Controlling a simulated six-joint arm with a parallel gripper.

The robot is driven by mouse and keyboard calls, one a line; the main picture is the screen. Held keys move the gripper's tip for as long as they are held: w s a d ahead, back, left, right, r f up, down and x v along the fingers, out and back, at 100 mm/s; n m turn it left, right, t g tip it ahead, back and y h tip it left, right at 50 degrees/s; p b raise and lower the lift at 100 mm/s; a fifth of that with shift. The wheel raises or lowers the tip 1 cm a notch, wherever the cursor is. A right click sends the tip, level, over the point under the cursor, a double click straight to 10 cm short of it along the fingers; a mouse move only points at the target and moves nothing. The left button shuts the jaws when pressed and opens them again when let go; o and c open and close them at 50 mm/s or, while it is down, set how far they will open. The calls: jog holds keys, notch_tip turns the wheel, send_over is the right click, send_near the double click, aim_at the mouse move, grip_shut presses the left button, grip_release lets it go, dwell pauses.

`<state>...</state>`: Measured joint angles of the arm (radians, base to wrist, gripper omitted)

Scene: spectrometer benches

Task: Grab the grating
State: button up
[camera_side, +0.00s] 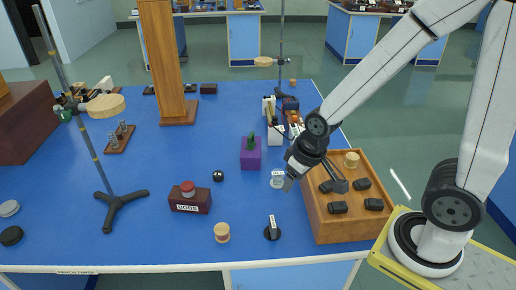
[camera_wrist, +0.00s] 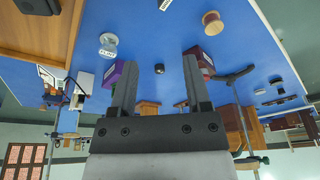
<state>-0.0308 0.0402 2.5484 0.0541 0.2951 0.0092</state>
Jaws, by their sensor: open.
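My gripper (camera_wrist: 158,60) shows in the wrist view with its two dark fingers spread apart and nothing between them. In the side view it hangs near the left wall of the wooden tray, close to the small white piece labelled FLINT (camera_side: 278,179). That piece stands on the blue bench, and it also shows in the wrist view (camera_wrist: 108,43). No object is clearly marked as a grating, so I cannot tell which one it is. A black disc carrying a white labelled piece (camera_side: 272,229) sits at the front of the bench.
The wooden tray (camera_side: 320,228) holds black blocks and a spool. A purple block (camera_side: 250,155), dark red box (camera_side: 190,203), wooden spool (camera_side: 222,232) and small black knob (camera_side: 218,176) stand left of my gripper. A tripod stand (camera_side: 120,200) and wooden column (camera_side: 164,70) rise from the bench.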

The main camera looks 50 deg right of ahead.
aim_at(273, 233)
jog(key=w+a+f+m+t+h, duration=0.1)
jog(key=a+f+m, duration=0.1)
jog(key=f, duration=0.3)
jog(key=w+a+f+m+t+h, duration=0.1)
jog(key=a+f+m+t+h, duration=0.1)
jog(key=a+f, duration=0.2)
jog(key=w+a+f+m+t+h, duration=0.1)
jog(key=a+f+m, duration=0.2)
jog(key=f, duration=0.3)
jog(key=shift+w+a+t, duration=0.3)
jog(key=shift+a+t, duration=0.05)
jog(key=shift+t, duration=0.05)
jog(key=s+h, duration=0.1)
jog(key=s+d+f+t+h, duration=0.1)
jog(key=s+d+h, duration=0.1)
jog(key=h, duration=0.1)
jog(key=shift+s+d+f+m+t, duration=0.15)
jog(key=shift+s+f+m+t, duration=0.25)
jog(key=shift+s+d+t+h, duration=0.3)
jog(key=shift+s+h, duration=0.1)
jog(key=shift+h, duration=0.3)
jog(key=shift+x, duration=1.3)
jog(key=shift+f, duration=0.1)
